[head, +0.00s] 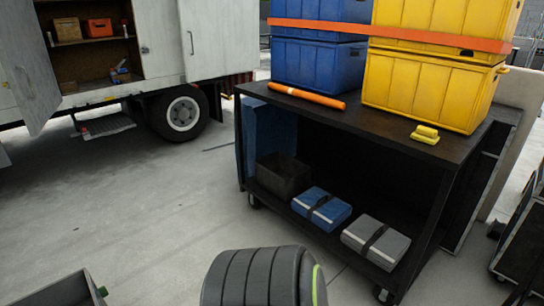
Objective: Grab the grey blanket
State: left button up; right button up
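The grey blanket (359,232) is folded into a flat bundle with a dark strap around it. It lies on the lower shelf of a black rolling cart (262,188), towards the right end. A folded blue blanket (311,197) with a dark strap lies to its left on the same shelf, with a small gap between them. The front of the grey blanket is uncovered. Neither of my grippers is recognisable in the head view.
A dark bin (283,176) stands left on the lower shelf. Blue crates (308,65), yellow crates (425,92), an orange roll (306,95) and a small yellow item (425,134) are on top. A truck (222,40) stands back left. Floor left of the cart is clear.

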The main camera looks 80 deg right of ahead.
aim_at(375, 240)
jog(key=k+z, duration=0.2)
jog(key=z, duration=0.15)
jog(key=k+z, duration=0.3)
jog(key=l+z, duration=0.15)
jog(key=z, duration=0.2)
jog(key=k+z, duration=0.1)
jog(key=z, duration=2.35)
jog(key=i+z, duration=0.15)
jog(key=i, duration=0.35)
